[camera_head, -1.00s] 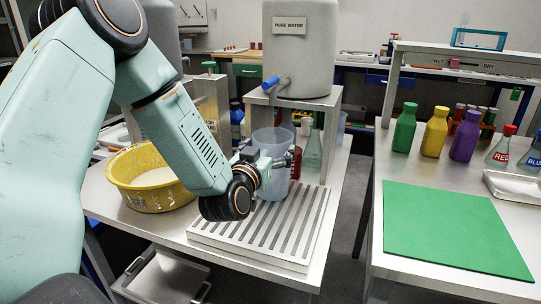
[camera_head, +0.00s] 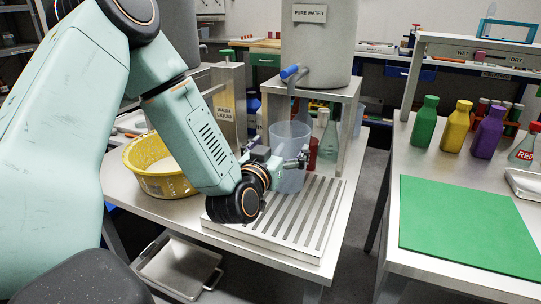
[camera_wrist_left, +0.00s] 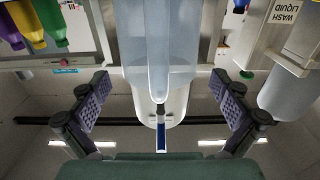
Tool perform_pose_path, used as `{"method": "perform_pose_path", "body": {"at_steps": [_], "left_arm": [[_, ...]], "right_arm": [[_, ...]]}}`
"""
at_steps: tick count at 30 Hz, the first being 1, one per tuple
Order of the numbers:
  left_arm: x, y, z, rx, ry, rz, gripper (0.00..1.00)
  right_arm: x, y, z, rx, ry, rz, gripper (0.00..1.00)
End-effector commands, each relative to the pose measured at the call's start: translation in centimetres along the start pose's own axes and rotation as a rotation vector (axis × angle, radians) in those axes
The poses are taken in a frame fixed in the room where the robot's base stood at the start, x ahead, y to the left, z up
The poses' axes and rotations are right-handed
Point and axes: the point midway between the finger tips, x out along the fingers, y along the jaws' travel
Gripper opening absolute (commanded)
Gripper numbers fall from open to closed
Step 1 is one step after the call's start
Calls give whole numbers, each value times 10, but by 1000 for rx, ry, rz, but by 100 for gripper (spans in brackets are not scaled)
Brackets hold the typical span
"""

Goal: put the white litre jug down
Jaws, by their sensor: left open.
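The litre jug (camera_head: 290,150) is pale and translucent, more bluish-grey than white. It stands upright on the slatted metal rack (camera_head: 322,228), below the blue-handled tap of the pure water tank. My left gripper (camera_head: 279,160) is at the jug's near side, with a finger on either side of it. In the left wrist view, the jug (camera_wrist_left: 157,45) lies between the two wide-spread finger pads, with a gap on each side. The left gripper (camera_wrist_left: 164,104) is open there. The jug's far side is hidden. My right gripper is not in view.
The pure water tank (camera_head: 317,45) stands on a metal stand (camera_head: 352,98) behind the jug. A red-labelled bottle and a glass flask (camera_head: 329,140) are close behind it. A right-hand table carries a green mat (camera_head: 468,222) and coloured bottles.

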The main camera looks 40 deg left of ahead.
Motion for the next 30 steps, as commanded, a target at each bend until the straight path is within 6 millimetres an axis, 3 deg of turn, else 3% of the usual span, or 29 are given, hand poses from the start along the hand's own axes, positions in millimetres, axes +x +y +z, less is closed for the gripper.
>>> {"method": "perform_pose_path", "body": {"at_steps": [6, 13, 19, 30], "left_arm": [[-47, 0, -1, -4, -5, -1, 100], [-82, 0, -1, -1, -4, 0, 100], [-93, 0, -1, 0, -1, 0, 100], [-93, 0, -1, 0, 1, 1, 100]], "right_arm": [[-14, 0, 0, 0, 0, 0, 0], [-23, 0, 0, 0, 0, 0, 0], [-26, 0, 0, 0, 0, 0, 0], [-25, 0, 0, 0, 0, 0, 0]]}}
